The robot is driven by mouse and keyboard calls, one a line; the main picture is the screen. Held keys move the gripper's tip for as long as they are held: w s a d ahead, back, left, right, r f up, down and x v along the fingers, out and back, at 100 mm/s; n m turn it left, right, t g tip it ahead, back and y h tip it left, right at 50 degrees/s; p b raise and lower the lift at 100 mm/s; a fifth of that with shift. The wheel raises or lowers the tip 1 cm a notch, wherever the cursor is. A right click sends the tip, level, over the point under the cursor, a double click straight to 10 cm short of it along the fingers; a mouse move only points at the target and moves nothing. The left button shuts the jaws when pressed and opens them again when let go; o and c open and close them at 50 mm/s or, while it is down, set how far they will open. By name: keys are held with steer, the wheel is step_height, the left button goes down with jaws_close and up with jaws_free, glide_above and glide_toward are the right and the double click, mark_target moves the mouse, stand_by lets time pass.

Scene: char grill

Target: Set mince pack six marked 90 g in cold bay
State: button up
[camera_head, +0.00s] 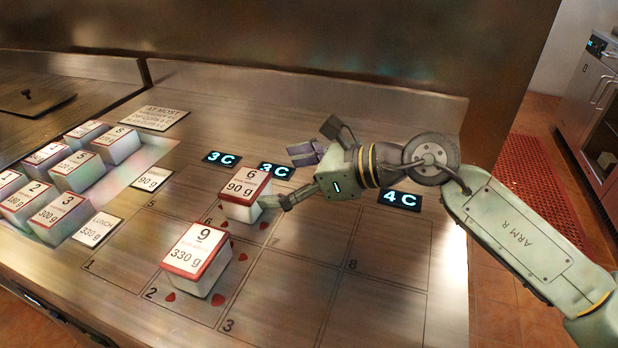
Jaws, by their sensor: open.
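Mince pack six (244,187), a white block with a red-edged label reading "6" and "90 g", sits upright on the marked steel counter at the cell numbered 6. Red marks show on the counter around its base. My gripper (284,178) is open just right of the pack. Its lower finger reaches to the pack's right side; I cannot tell if it touches. The other finger is raised behind and to the right, apart from the pack. The outlined, numbered cells (295,232) cover the counter, with blue temperature displays reading "3C" (222,158) and "4C" (402,200) behind them.
Pack nine (196,258), marked 330 g, stands in cell 2, in front of pack six. Several more packs stand in a lit tray (150,160) at left. Cards reading "90 g" (152,179) and "LUNCH 330 g" (97,229) lie beside it. The right-hand cells are clear.

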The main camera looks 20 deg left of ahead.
steer(key=b+v, duration=0.1)
steer(key=v, duration=0.5)
stand_by(0.4)
